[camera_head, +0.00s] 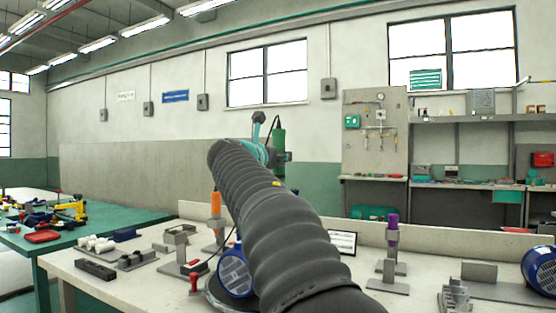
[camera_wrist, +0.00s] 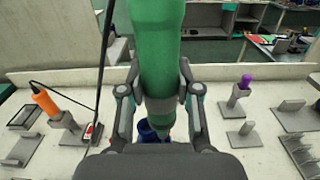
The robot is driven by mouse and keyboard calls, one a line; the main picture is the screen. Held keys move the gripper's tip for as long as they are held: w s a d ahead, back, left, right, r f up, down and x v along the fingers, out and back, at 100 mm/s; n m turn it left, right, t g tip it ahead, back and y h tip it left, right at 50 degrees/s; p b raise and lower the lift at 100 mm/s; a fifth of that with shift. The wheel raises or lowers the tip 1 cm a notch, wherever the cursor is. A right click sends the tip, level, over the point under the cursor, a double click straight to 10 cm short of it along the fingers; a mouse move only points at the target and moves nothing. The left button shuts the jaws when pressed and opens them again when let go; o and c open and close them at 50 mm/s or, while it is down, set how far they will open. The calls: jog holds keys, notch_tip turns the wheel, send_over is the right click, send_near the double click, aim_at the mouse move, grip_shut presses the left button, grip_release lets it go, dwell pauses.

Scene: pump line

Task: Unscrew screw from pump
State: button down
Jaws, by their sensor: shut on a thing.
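My gripper (camera_wrist: 160,75) is shut on a green electric screwdriver (camera_wrist: 158,35), whose body fills the space between the two fingers. In the head view the green screwdriver (camera_head: 279,150) stands upright above the bench, with my gripper (camera_head: 268,155) at its side. A blue pump (camera_head: 235,272) lies on the bench, partly hidden behind my arm. In the wrist view a blue part (camera_wrist: 148,131) shows just behind the screwdriver's tip; I cannot tell whether they touch. No screw can be made out.
An orange tool (camera_head: 215,203) and a purple tool (camera_head: 392,222) stand in grey holders on the bench. Grey fixtures (camera_head: 455,298) and another blue motor-like part (camera_head: 541,268) are at the right. A dark cable (camera_wrist: 104,60) hangs left of the screwdriver. A green table (camera_head: 100,233) adjoins at left.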

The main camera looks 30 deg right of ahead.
aim_at(276, 142)
jog(key=shift+r, duration=1.85)
jog(key=shift+s+a, duration=0.1)
jog(key=shift+a, duration=0.05)
